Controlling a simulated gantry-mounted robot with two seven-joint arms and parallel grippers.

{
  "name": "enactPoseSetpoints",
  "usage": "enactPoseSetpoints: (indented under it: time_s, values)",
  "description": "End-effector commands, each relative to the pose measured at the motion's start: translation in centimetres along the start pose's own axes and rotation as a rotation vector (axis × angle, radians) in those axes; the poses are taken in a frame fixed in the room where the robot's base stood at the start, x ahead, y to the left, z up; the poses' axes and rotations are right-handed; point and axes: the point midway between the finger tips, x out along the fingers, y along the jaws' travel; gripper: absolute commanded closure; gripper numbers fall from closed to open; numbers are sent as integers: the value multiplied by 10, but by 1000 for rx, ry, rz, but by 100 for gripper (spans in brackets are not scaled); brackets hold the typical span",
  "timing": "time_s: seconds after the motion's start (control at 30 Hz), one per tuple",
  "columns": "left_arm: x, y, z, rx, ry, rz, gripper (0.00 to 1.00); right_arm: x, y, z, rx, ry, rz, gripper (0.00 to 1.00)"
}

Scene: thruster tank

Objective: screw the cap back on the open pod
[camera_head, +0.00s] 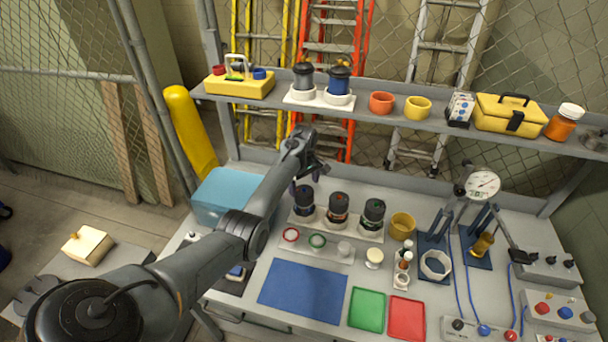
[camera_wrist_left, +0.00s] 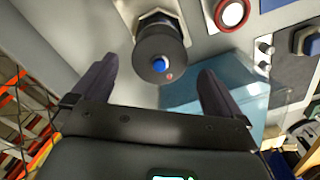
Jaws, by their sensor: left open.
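I cannot tell which is open. My left gripper (camera_head: 306,181) is open and empty, above the left pod. In the left wrist view a dark round top with a blue centre and a small red dot (camera_wrist_left: 168,45) shows between the spread fingers.
A pale blue bin (camera_head: 222,188) stands left of the pods. A yellow cup (camera_head: 402,226) and small bottles stand to their right. The shelf (camera_head: 370,113) runs behind. A blue mat (camera_head: 303,288), green tray (camera_head: 367,309) and red tray (camera_head: 407,317) lie in front, clear.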

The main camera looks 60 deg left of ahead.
Motion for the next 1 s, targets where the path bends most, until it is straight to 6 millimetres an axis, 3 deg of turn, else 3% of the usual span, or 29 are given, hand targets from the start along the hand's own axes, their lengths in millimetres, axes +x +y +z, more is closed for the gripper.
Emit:
enactPoseSetpoints:
  time_s: [0.3,0.77,1.0]
  values:
    - [38,0,-1,0,0,-1,0,4,0,1,1,0,-1,57]
    - [46,0,-1,0,1,1,0,5,2,2,-7,-1,6,57]
    - [46,0,0,0,1,1,35,5,2,2,-8,-1,6,57]
